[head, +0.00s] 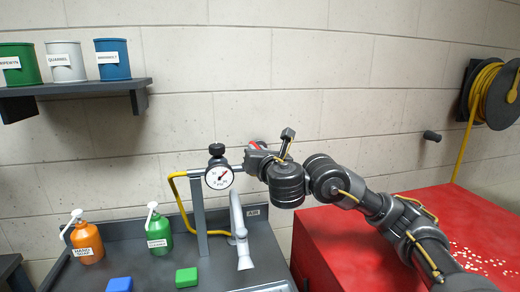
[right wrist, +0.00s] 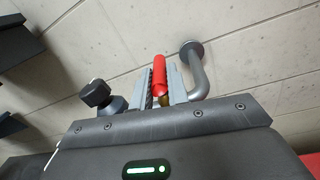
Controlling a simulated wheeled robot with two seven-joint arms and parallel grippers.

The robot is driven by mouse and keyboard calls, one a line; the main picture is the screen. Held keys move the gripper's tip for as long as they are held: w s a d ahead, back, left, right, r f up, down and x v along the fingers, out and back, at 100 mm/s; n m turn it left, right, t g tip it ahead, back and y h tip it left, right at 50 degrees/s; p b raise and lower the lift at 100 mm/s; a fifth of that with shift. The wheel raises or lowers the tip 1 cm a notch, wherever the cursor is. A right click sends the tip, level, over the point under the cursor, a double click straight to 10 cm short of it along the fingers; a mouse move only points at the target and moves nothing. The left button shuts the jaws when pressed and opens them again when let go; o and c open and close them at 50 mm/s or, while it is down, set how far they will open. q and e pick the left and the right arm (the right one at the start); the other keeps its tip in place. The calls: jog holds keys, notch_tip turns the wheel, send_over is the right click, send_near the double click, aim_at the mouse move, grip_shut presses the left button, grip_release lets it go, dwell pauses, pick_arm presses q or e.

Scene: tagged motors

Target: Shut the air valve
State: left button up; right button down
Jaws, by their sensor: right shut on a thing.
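The air valve's red lever (right wrist: 159,74) stands between the two grey fingers of my right gripper (right wrist: 162,88) in the right wrist view. A bit of brass (right wrist: 166,102) shows below the lever. In the head view my right gripper (head: 254,160) is at the pipe just right of the pressure gauge (head: 219,177), with a little red of the lever (head: 257,145) showing above it. The gripper is shut on the lever. The valve body is mostly hidden by the gripper. My left gripper is not in view.
A black knob (head: 216,149) sits above the gauge, and a yellow hose (head: 178,200) loops left of the post (head: 198,215). A grey bent pipe (right wrist: 198,72) runs to the wall close beside the fingers. Orange (head: 87,242) and green (head: 159,232) bottles stand on the bench.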

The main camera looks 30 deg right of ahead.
jog(key=shift+a+m+h, duration=0.1)
jog(key=shift+m+h, duration=0.4)
jog(key=shift+h, duration=0.2)
jog(key=c, duration=1.4)
grip_release()
jog(key=shift+w, duration=0.15)
jog(key=shift+o, duration=0.2)
jog(key=p+v, duration=0.7)
jog(key=v, duration=0.4)
jog(key=shift+r+p, duration=0.2)
jog(key=shift+p, duration=0.1)
